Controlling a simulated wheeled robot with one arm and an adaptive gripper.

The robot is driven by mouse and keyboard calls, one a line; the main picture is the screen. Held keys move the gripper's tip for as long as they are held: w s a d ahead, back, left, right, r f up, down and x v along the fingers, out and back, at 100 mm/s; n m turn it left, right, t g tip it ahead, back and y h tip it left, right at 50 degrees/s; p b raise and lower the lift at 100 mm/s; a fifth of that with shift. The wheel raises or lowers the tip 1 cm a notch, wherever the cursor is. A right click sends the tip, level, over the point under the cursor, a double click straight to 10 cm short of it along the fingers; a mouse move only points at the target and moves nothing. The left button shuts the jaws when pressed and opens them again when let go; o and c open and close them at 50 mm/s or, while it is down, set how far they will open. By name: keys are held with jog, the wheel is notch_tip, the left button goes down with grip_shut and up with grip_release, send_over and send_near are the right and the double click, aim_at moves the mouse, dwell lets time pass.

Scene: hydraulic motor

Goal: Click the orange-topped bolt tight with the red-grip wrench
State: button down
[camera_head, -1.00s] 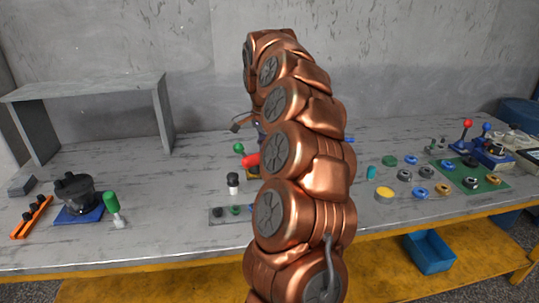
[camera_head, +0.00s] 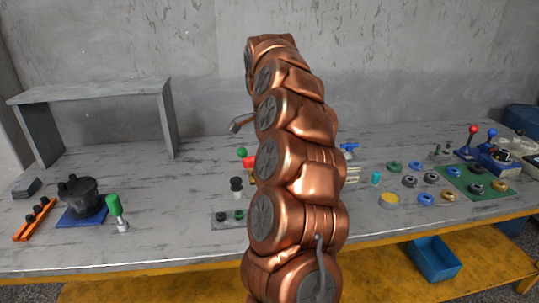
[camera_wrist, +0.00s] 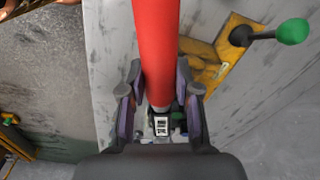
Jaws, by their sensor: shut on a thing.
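In the wrist view, my gripper (camera_wrist: 158,88) is shut on the red-grip wrench (camera_wrist: 155,45). The red grip runs up between the fingers and out of the top of the picture. A metal part with a label shows at the grip's lower end, between the fingers. I cannot make out the orange-topped bolt in either view.
A green-knobbed lever (camera_wrist: 292,31) on a yellow bracket (camera_wrist: 225,48) is close to the gripper's right. On the table are a black pot (camera_head: 80,195), a green-handled tool (camera_head: 114,208) and, at right, several rings and a green mat (camera_head: 455,180).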

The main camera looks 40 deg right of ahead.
jog(key=shift+w+f, duration=0.1)
jog(key=shift+f, duration=0.1)
jog(key=shift+w+d+m, duration=0.25)
jog(key=shift+w+m, duration=0.15)
jog(key=shift+w, duration=0.05)
jog(key=shift+w+d, duration=0.1)
jog(key=shift+w, duration=0.2)
jog(key=shift+w+d+m+b, duration=0.3)
jog(key=shift+w+m, duration=0.4)
jog(key=shift+w, duration=0.05)
jog(key=shift+w, duration=0.2)
jog(key=shift+w+d+m+p, duration=0.3)
jog(key=shift+w+m+p, duration=0.1)
jog(key=shift+p, duration=0.05)
jog(key=shift+w+d+r+m+p, duration=0.15)
jog(key=shift+w+d+m+p, duration=0.1)
jog(key=shift+w+m+p, duration=0.1)
jog(key=shift+w+d+m+p, duration=0.25)
jog(key=shift+w+p, duration=0.15)
jog(key=shift+p, duration=0.15)
